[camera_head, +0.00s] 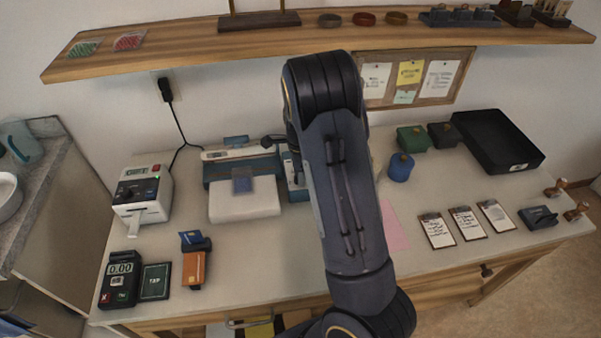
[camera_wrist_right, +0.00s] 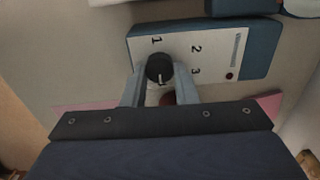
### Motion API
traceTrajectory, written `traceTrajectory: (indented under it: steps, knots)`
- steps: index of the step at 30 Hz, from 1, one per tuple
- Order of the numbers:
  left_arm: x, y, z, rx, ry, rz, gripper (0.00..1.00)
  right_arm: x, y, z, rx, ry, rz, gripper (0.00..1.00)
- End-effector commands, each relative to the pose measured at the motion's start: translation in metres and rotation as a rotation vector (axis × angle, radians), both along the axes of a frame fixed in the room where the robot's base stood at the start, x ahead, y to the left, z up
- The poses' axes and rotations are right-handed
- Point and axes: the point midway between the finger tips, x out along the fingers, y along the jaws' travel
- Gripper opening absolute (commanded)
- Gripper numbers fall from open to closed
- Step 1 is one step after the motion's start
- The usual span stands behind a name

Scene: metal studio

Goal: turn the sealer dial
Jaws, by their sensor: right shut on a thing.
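The sealer's control box (camera_wrist_right: 222,32) is blue with a white top panel printed 1, 2 and 3. A round black dial (camera_wrist_right: 160,66) sits at the panel's left side in the right wrist view, with a pale mark toward its lower edge. My right gripper (camera_wrist_right: 159,74) has one finger on each side of the dial and is shut on it. In the head view my right arm covers most of the control box (camera_head: 292,182), and the dial is hidden. The blue sealer body (camera_head: 238,165) stands to its left. My left gripper is not in view.
A card reader (camera_head: 122,280), a label printer (camera_head: 144,190) and a white pad (camera_head: 245,203) are on the left. A wooden shelf (camera_head: 200,45) overhangs the back.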

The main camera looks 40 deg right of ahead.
Motion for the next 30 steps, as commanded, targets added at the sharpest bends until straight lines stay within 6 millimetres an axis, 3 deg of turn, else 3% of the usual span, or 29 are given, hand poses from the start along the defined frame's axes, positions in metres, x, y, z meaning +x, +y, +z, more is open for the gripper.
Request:
traceTrajectory:
  steps: [7,8,12,22,30]
  knots:
    - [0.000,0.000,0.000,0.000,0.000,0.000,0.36,0.001,-0.001,0.001,-0.001,-0.004,-0.003,0.03]
    - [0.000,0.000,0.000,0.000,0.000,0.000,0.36,0.001,-0.001,0.001,-0.001,-0.004,-0.003,0.30]
    - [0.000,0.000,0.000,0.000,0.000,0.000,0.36,0.001,-0.001,0.001,-0.001,-0.003,-0.002,0.48]
    - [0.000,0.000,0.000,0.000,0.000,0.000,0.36,0.001,0.000,0.004,-0.001,-0.003,-0.001,0.48]
    - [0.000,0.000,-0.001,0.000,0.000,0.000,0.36,0.002,0.000,0.046,-0.001,-0.008,0.000,0.48]
